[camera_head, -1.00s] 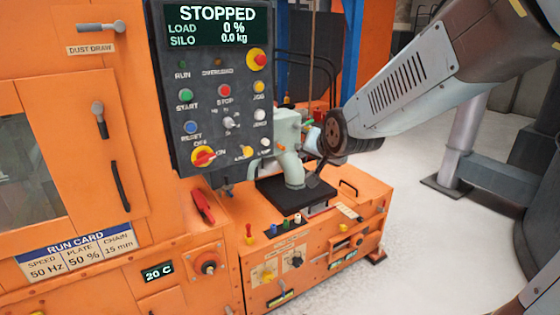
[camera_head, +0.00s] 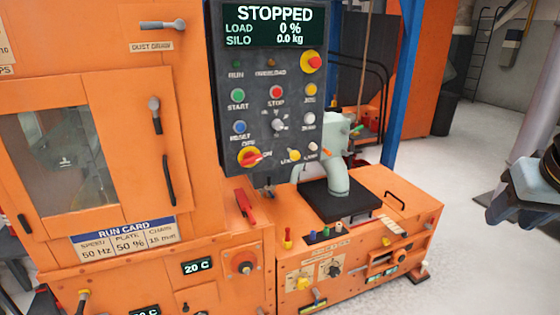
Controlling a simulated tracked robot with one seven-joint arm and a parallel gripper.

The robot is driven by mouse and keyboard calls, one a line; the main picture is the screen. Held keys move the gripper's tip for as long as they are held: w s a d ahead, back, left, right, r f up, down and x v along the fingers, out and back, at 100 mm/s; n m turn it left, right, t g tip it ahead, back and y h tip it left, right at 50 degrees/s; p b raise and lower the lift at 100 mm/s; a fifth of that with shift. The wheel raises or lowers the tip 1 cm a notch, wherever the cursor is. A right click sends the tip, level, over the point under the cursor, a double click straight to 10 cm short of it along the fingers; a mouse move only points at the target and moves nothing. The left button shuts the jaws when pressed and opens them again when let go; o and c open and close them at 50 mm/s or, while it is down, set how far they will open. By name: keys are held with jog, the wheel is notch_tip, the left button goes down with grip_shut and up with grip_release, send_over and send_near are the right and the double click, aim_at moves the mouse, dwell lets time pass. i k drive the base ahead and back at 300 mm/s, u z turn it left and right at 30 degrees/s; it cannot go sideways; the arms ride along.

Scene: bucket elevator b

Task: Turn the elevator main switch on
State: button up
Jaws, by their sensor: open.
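The main switch (camera_head: 249,157) is a yellow round plate with a red handle at the lower left corner of the dark control panel (camera_head: 228,110). OFF is marked above it and ON to its right. The red handle lies roughly crosswise, slightly tilted; I cannot tell which end is its pointer. Nothing touches the switch. My gripper (camera_head: 517,200) shows only in part as a dark shape at the right edge, far to the right of the panel. It is open, apart from the switch, and its fingers are hard to make out.
The lit display (camera_head: 267,25) reads STOPPED. A red-and-yellow button (camera_head: 311,62) and other buttons sit on the panel. Below are a red lever (camera_head: 245,206) and an orange cabinet (camera_head: 340,250) with knobs. A blue post (camera_head: 404,80) stands behind. The floor between cabinet and gripper is clear.

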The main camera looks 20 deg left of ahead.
aim_at(250, 158)
jog(key=z, duration=0.9)
jog(key=k, duration=1.6)
jog(key=u, duration=1.05)
jog(key=i, duration=1)
